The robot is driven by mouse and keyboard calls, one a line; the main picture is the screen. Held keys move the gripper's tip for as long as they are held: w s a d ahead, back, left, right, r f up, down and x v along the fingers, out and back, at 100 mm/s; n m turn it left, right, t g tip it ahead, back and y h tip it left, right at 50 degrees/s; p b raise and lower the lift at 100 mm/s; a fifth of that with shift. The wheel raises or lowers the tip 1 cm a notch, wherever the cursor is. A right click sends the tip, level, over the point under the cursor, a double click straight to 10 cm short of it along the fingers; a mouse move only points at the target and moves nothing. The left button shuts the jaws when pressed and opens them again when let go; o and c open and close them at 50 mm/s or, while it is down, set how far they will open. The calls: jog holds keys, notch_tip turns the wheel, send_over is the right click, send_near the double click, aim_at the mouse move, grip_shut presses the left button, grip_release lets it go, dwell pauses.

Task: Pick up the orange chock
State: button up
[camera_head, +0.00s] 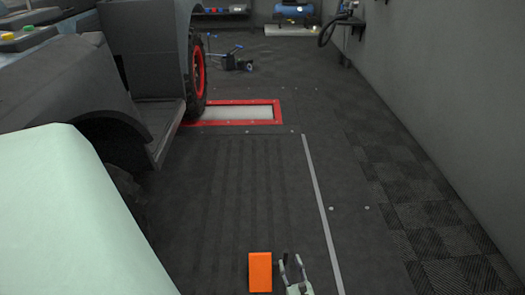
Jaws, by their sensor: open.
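The orange chock (260,272) is a small block on the dark floor at the bottom middle of the head view. Its top face shows as an upright rectangle. My gripper (292,267) is just to the right of the chock, with its two fingers apart and nothing between them. From this view I cannot tell how high the gripper is above the floor. The gripper's lower part is cut off by the picture's bottom edge.
A dark vehicle (140,60) with a red-rimmed wheel (198,75) stands at left. A red-framed floor plate (279,112) lies beyond the chock. A grey wall (450,90) bounds the right. The floor between is clear, with a pale line (322,210).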

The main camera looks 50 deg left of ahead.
aim_at(287, 255)
jog(key=shift+r+b+x, duration=0.1)
jog(key=shift+b+x, duration=0.2)
jog(key=shift+x, duration=1)
jog(key=shift+r+b+x, duration=0.15)
jog(key=shift+b+x, duration=0.1)
jog(key=shift+x, duration=1.1)
jog(key=shift+c, duration=0.5)
grip_shut()
jog(key=shift+r, duration=0.1)
